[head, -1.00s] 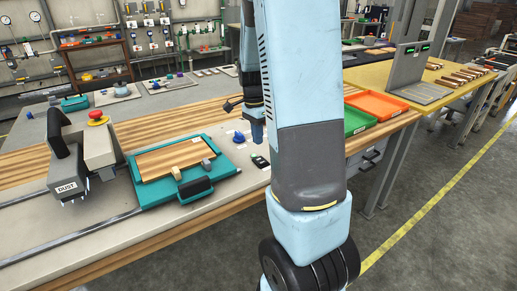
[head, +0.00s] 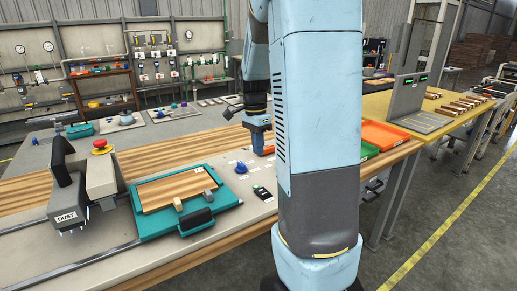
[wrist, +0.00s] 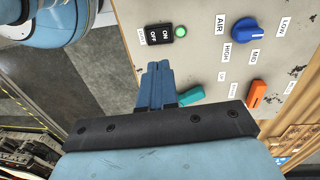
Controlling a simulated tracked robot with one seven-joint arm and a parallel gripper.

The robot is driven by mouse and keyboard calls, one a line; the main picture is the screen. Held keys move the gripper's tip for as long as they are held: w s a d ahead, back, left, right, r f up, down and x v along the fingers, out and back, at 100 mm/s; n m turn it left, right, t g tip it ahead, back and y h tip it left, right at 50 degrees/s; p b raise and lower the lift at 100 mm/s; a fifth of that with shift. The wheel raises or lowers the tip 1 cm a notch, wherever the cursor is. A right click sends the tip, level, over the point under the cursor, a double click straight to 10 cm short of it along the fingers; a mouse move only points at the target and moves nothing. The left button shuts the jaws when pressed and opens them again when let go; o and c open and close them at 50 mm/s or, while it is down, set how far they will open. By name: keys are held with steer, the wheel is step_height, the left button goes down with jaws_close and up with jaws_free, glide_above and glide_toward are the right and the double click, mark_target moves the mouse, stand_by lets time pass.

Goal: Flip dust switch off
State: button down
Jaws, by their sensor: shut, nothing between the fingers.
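A black ON/OFF rocker switch (wrist: 158,35) sits on the pale panel in the wrist view, with a lit green lamp (wrist: 180,31) beside it. The switch also shows in the head view (head: 262,193) near the bench's front edge. My gripper (wrist: 156,68) has its blue fingers shut and empty, with the tips apart from the switch in the picture. In the head view my gripper (head: 258,125) is beyond the switch; the gap to the panel cannot be judged.
A blue AIR knob (wrist: 248,30), a teal lever (wrist: 192,96) and an orange lever (wrist: 262,93) share the panel. In the head view a DUST-labelled machine (head: 66,216) and a teal tray (head: 146,222) are at left. Orange (head: 384,135) and green trays lie behind my arm.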

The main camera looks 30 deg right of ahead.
steer(key=s+a+r+n+t, duration=0.3)
steer(key=s+a+r+n, duration=0.2)
steer(key=s+a+n, duration=0.3)
steer(key=s+a+r+n+t, duration=0.4)
steer(key=s+a+r+n, duration=0.2)
steer(key=s+n, duration=0.3)
steer(key=s+a, duration=0.1)
steer(key=s, duration=0.2)
steer(key=shift+a+r, duration=0.25)
steer(key=shift+a, duration=0.1)
steer(key=shift+d, duration=0.1)
steer(key=shift+d, duration=0.35)
